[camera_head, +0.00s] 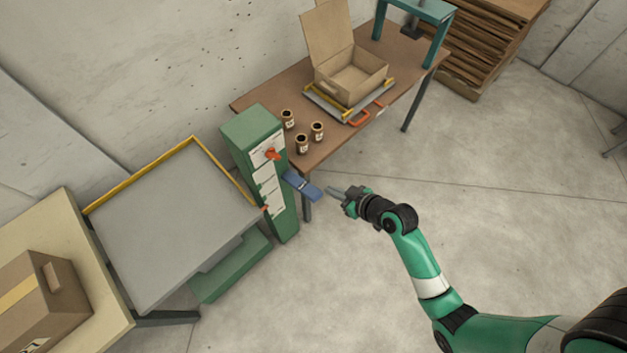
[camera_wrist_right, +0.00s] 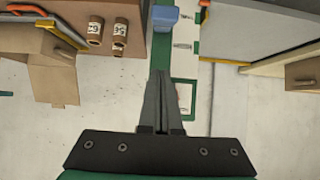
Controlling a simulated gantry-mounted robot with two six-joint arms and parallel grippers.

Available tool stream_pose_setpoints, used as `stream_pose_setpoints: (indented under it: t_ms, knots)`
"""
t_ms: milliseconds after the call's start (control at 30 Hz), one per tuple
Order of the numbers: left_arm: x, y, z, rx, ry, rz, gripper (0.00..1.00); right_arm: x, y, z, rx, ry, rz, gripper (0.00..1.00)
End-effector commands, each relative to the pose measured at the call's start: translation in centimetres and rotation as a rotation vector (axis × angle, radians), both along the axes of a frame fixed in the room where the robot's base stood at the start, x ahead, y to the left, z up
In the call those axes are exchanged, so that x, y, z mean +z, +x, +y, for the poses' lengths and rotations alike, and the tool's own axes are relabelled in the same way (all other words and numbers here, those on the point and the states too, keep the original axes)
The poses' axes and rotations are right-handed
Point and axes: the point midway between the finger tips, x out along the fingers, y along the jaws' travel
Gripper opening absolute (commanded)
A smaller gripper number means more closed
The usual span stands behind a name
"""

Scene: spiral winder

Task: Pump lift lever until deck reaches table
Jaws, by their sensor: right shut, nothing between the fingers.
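The lift lever's blue handle (camera_head: 302,185) sticks out from the front of a green column (camera_head: 262,165); it also shows at the top of the right wrist view (camera_wrist_right: 165,18). The grey deck (camera_head: 175,225) with yellow edge rails lies left of the column, above a green base. A brown table (camera_head: 345,135) stands behind and right of the column. My right gripper (camera_head: 332,190) is shut and empty, just right of the handle and apart from it. Its closed fingers (camera_wrist_right: 161,80) point towards the handle in the wrist view. My left gripper is not in view.
An open cardboard box (camera_head: 350,78) on a tray and several dark jars (camera_head: 302,143) stand on the brown table. A beige table (camera_head: 60,220) at far left bears a closed carton (camera_head: 38,300). The floor (camera_head: 350,270) around my right arm is clear.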

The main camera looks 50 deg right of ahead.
Motion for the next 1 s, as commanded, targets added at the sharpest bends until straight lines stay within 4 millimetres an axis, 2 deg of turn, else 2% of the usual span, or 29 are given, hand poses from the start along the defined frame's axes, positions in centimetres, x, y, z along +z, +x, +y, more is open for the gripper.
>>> stream_pose_setpoints:
  t_ms: [467, 667, 933, 967, 1000]
  knots:
    - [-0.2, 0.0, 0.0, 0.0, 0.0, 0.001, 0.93, -0.4, 0.5, 0.0, 0.001, 0.001, -0.001, 0.0]
    - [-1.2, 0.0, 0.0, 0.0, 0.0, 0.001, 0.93, -2.4, 3.1, -0.2, 0.001, 0.0, -0.001, 0.0]
    - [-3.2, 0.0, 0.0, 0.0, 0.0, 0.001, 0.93, -6.0, 7.9, -0.4, 0.001, 0.001, -0.001, 0.0]
    - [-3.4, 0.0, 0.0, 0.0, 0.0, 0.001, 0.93, -6.3, 8.4, -0.4, 0.001, 0.001, 0.0, 0.0]
    - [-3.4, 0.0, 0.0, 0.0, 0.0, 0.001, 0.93, -7.1, 7.8, -0.4, -0.001, 0.001, 0.002, 0.0]
